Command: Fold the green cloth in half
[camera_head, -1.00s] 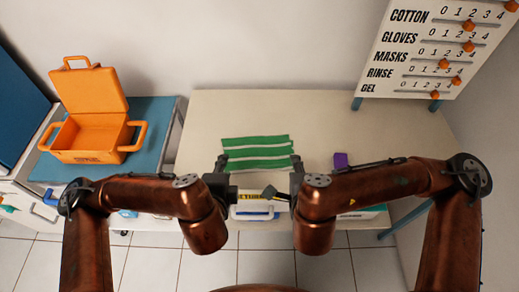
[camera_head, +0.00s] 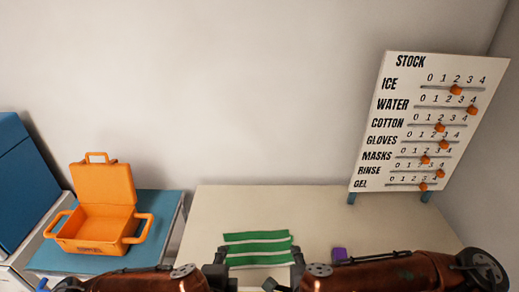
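The green cloth (camera_head: 257,236) lies on the pale table, showing as green bands with pale gaps between them. It looks spread flat. My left gripper (camera_head: 221,259) is at the cloth's left near edge, and my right gripper (camera_head: 285,271) is at its right near edge. The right gripper's dark fingers stand apart with nothing visible between them. The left gripper's opening is unclear. I cannot tell whether either touches the cloth. The near part of the scene is cut off by the bottom edge.
An orange open case (camera_head: 103,213) stands on a blue-topped cart (camera_head: 160,205) at left. A purple block (camera_head: 339,253) lies right of the cloth. A white stock board (camera_head: 375,172) with orange sliders stands at the table's back right. The table (camera_head: 330,210) behind the cloth is bare.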

